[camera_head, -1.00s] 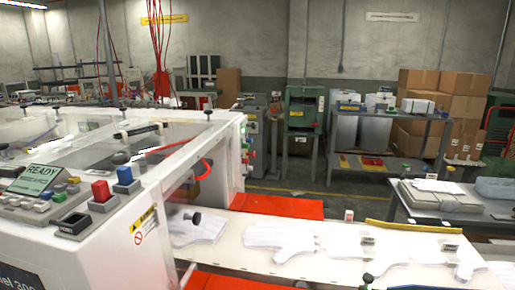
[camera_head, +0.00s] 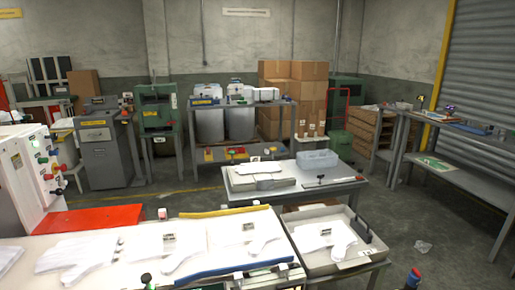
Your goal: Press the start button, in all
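The white machine (camera_head: 22,205) stands cut off at the left edge. The machine's top console is out of view. Neither of my grippers shows.
White gloves (camera_head: 75,253) lie flat on the white table in front; another glove (camera_head: 325,238) lies in a grey tray (camera_head: 355,262). A grey bench (camera_head: 340,185) stands behind. Cardboard boxes (camera_head: 290,95) are stacked at the back. Open floor lies at the right.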

